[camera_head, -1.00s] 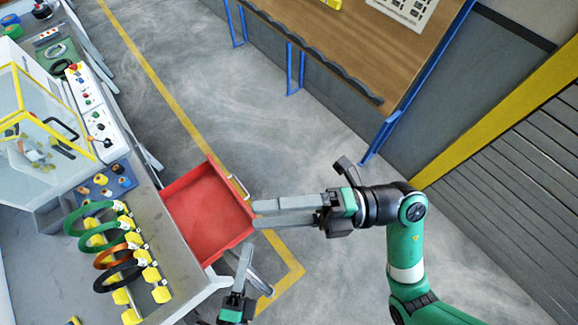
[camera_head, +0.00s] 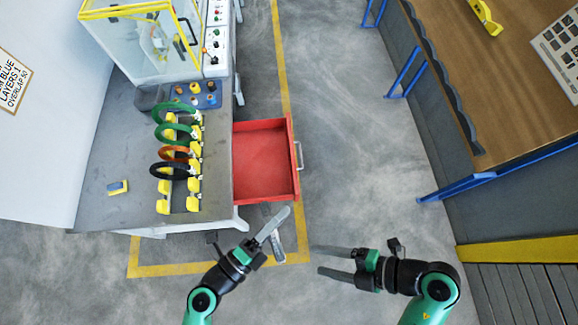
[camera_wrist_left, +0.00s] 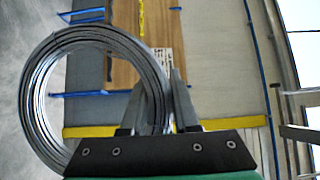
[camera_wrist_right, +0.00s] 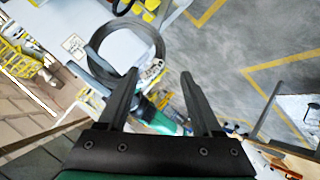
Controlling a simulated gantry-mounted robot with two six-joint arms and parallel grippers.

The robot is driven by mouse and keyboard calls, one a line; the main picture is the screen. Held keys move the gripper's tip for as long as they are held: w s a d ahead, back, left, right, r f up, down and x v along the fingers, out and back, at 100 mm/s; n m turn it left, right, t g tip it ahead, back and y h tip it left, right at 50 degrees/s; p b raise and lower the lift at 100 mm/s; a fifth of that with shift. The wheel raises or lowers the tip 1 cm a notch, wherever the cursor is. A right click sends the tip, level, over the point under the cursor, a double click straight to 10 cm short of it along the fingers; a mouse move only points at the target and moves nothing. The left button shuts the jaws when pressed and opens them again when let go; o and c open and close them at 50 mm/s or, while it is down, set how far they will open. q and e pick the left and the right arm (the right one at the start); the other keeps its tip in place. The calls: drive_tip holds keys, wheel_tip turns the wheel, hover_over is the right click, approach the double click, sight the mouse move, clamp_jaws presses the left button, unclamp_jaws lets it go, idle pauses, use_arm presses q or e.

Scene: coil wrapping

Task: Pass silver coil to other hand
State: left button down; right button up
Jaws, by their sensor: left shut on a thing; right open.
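The silver coil (camera_wrist_left: 38,112) is a wide ring of wound strip. In the left wrist view it stands at the left of my left gripper (camera_wrist_left: 160,85), whose fingers are shut on its right rim. In the head view my left gripper (camera_head: 284,214) is in front of the red drawer, with a thin grey shape, probably the coil edge-on, beside its fingers. The coil also shows as a dark ring (camera_wrist_right: 104,34) in the right wrist view, beyond my left finger there. My right gripper (camera_head: 316,260) is open and empty, right of the left one and apart from the coil.
A grey bench (camera_head: 110,180) at left carries green, orange and black rings (camera_head: 170,172) on yellow stands. An open red drawer (camera_head: 262,160) sticks out from it. A wooden-topped table (camera_head: 500,90) is at upper right. Grey floor lies between them.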

drive_tip(key=x, duration=1.1)
drive_tip(key=shift+a+f, duration=0.25)
clamp_jaws()
use_arm(q)
drive_tip(key=shift+r, duration=0.1)
idle(0.6)
drive_tip(key=c, duration=0.6)
unclamp_jaws()
use_arm(e)
drive_tip(key=shift+r, duration=0.1)
use_arm(q)
drive_tip(key=shift+v, duration=6.05)
